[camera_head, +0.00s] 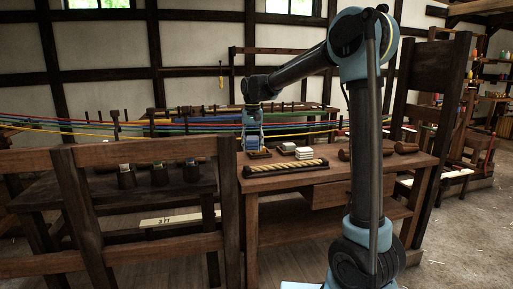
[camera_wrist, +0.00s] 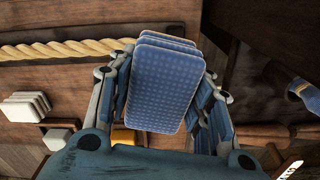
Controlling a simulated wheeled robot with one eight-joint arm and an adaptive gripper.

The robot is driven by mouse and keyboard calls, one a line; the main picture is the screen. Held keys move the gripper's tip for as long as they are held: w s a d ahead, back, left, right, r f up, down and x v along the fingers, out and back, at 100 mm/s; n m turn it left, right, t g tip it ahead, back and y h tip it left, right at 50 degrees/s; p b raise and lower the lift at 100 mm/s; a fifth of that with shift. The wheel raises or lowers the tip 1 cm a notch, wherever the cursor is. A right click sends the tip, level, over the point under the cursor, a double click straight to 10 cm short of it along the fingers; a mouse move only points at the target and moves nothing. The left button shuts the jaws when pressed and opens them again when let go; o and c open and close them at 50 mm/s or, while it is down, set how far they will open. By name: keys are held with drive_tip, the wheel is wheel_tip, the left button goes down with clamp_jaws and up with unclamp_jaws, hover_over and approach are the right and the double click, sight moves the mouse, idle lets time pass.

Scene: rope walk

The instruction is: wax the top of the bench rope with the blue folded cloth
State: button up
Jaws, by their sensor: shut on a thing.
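The blue folded cloth (camera_wrist: 163,82) is a dotted, layered pad in the middle of the wrist view. My gripper (camera_wrist: 164,70) is shut on it, one finger along each side. The bench rope (camera_wrist: 60,49) is thick, pale and twisted, and runs across the upper left of the wrist view, with its middle part hidden behind the cloth. In the head view the bench rope (camera_head: 285,168) lies in a long dark holder at the bench's front. My gripper (camera_head: 253,140) points down behind the rope's left part. I cannot tell whether the cloth touches anything.
A stack of white pieces (camera_wrist: 25,106), a small white block (camera_wrist: 57,138) and a yellow block (camera_wrist: 122,136) lie near the rope. Dark rounded wooden pieces (camera_head: 404,147) lie at the bench's right. A wooden frame (camera_head: 140,152) stands at the left foreground. Coloured lines (camera_head: 190,122) stretch behind.

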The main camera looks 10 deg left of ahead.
drive_tip(key=shift+w+d, duration=0.1)
drive_tip(key=shift+d, duration=0.35)
